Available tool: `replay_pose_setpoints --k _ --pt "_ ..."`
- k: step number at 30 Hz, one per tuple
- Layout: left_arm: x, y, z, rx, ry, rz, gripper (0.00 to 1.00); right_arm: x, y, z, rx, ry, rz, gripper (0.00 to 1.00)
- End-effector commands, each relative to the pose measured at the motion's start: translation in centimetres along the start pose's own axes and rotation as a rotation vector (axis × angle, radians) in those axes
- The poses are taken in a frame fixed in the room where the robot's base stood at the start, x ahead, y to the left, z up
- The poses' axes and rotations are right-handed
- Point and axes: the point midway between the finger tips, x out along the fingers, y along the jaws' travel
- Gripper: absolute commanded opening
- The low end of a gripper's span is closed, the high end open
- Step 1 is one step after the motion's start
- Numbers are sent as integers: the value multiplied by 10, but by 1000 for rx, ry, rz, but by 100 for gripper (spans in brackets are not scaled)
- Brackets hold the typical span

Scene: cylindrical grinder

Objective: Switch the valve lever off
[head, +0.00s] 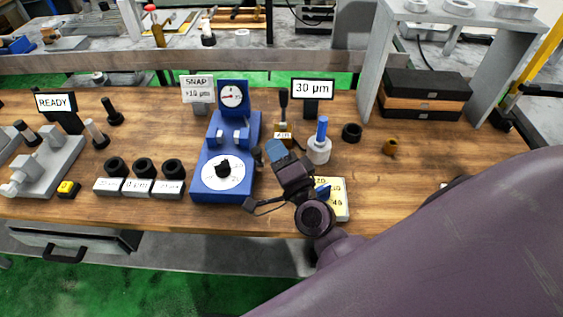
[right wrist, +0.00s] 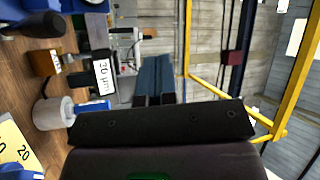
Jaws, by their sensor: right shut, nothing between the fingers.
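The valve is a small brass block (head: 284,130) with an AIR label, near the middle of the bench in the head view. Its black lever (head: 283,103) stands upright above it. In the right wrist view the brass block (right wrist: 42,62) is at the upper left, turned sideways, with the dark lever beside it pointing right. My right gripper (head: 273,149) is shut and empty, its bluish fingers just in front of the valve. The gripper also shows in the right wrist view (right wrist: 152,80), apart from the lever. My left gripper is not in view.
A blue gauge stand (head: 222,175) is close on the left. A white cylinder with a blue handle (head: 319,150) stands just right of the valve. The 30 µm sign (head: 312,89) is behind.

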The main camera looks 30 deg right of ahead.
Motion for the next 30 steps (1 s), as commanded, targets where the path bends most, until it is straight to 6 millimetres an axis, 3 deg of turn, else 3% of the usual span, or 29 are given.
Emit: replay_pose_setpoints --k 9,30 --pt "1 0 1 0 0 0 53 -6 11 8 -136 -59 23 0" --pt "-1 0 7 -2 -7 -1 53 -6 11 8 -140 -61 23 0"
